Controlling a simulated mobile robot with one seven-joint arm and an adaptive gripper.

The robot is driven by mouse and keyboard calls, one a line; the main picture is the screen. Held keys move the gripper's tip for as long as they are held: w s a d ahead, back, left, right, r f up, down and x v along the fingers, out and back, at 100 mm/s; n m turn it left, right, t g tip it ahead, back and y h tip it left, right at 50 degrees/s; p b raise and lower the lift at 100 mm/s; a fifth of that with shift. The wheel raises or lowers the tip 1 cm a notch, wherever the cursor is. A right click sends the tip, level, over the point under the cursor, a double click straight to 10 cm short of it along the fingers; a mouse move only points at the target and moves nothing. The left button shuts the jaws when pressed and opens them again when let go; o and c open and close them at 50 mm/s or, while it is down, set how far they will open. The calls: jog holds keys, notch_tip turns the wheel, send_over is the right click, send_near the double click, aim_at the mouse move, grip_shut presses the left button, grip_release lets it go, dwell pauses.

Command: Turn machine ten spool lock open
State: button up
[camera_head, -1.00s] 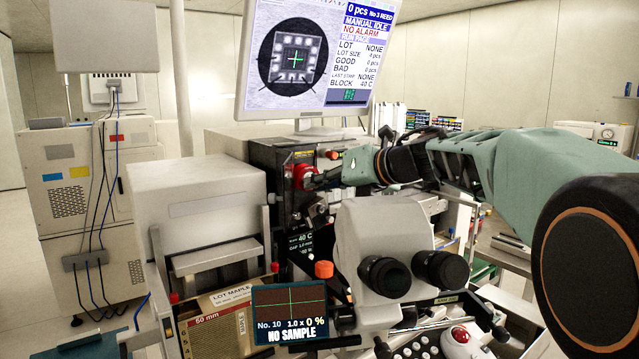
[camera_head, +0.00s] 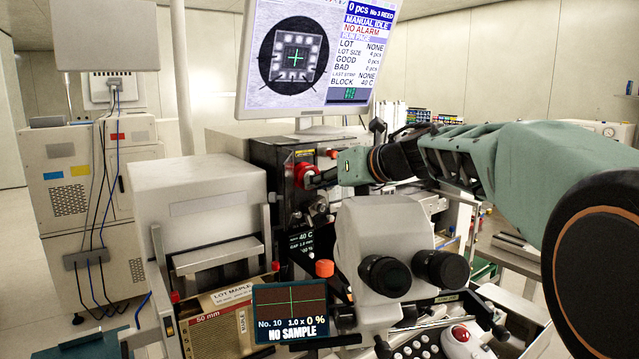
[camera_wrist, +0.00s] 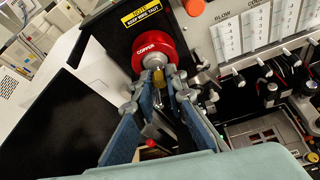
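The red spool (camera_head: 304,175) sits on the front of machine No. 10. In the wrist view it is a red disc (camera_wrist: 153,46) lettered COPPER. A small brass-coloured piece (camera_wrist: 158,78), apparently the spool lock, sticks out in front of the disc's hub. My gripper (camera_head: 317,180) reaches in from the right to the spool's face. In the wrist view, the two blue-grey fingers of my gripper (camera_wrist: 163,84) converge on the lock and appear closed on its sides. The exact contact is partly hidden, and the lock's angle is hard to read.
The microscope with black eyepieces (camera_head: 385,275) stands below my arm. A small screen (camera_head: 290,312) reads No. 10, NO SAMPLE. In the wrist view, a slider panel (camera_wrist: 245,35) is close on the right.

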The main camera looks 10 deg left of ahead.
jog(key=o, duration=0.4)
jog(key=shift+c, duration=0.2)
jog(key=v, duration=1.2)
jog(key=shift+d, duration=0.1)
